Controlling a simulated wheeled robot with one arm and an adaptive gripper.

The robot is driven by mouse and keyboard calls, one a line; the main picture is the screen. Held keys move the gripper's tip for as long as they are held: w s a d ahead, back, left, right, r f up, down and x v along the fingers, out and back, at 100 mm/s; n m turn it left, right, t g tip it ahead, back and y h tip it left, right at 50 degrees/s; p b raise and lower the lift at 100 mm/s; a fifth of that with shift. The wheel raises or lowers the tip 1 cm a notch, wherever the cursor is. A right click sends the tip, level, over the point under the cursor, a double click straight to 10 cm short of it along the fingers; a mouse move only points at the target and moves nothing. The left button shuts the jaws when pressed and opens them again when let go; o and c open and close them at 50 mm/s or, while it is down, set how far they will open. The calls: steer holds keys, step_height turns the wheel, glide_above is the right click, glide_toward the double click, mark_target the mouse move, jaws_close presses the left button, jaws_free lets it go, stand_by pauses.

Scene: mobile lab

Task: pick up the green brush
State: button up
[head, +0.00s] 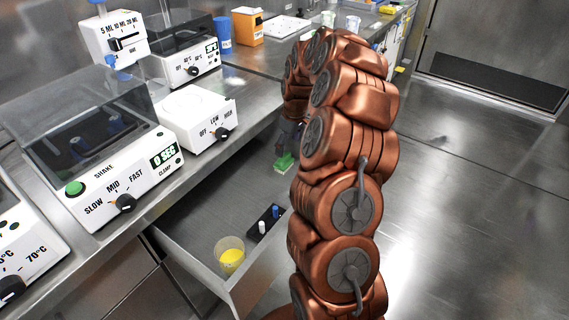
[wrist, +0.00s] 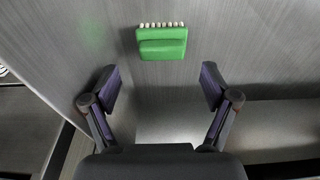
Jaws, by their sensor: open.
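The green brush (wrist: 162,45) lies in the open drawer, just ahead of my fingertips in the wrist view, with a row of pale bristles along its far edge. It also shows in the head view (head: 284,162), partly hidden by my arm. My gripper (wrist: 160,88) is open and empty, with its two fingers spread wider than the brush. The brush is not between the fingers in the picture. In the head view my gripper is mostly hidden behind my arm, close to the brush.
The drawer (head: 185,222) is pulled out below the bench. A beaker of yellow liquid (head: 231,255) and a dark rack (head: 265,228) with a white and a blue vial stand near its front. A shaker (head: 100,150) and a white stirrer (head: 197,118) stand on the bench above.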

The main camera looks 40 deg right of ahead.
mark_target(285, 157)
steer(key=f, duration=0.5)
steer(key=w+f, duration=0.1)
steer(key=f, duration=0.2)
steer(key=shift+w+a, duration=0.1)
steer(key=shift+a, duration=0.25)
steer(key=shift+c, duration=0.4)
steer(key=c, duration=0.8)
